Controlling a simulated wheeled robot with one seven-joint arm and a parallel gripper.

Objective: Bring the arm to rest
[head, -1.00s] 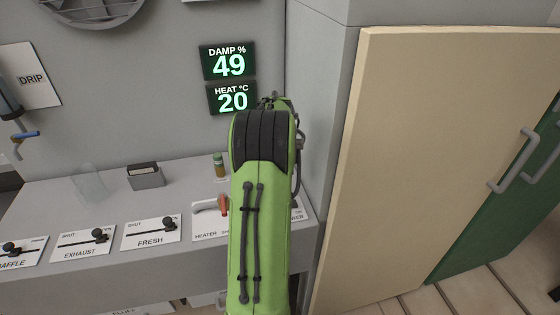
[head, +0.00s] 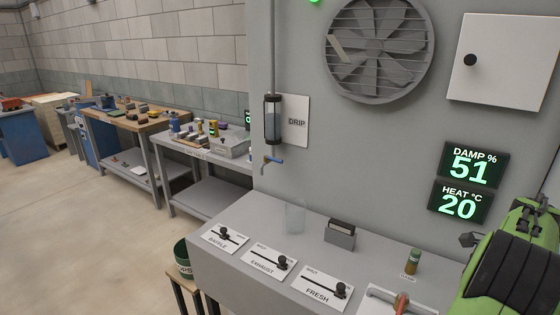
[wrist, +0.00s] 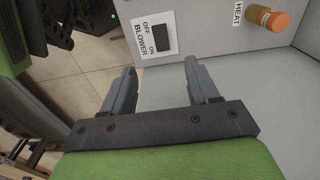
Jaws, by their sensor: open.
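My green arm (head: 515,262) is at the right edge of the head view, in front of the control ledge. My gripper is hidden in that view. In the wrist view my gripper (wrist: 160,85) shows two grey fingers held wide apart with nothing between them. Beyond the fingers are a white blower switch plate (wrist: 152,37) and a round orange-topped piece beside a HEAT label (wrist: 238,14).
The grey ledge (head: 225,262) carries the baffle, exhaust and fresh slider plates, a clear glass (head: 295,216) and a dark-topped box (head: 340,234). The DAMP display (head: 474,165) reads 51 and HEAT (head: 460,202) reads 20. Workbenches stand at the left; floor (head: 70,225) there is clear.

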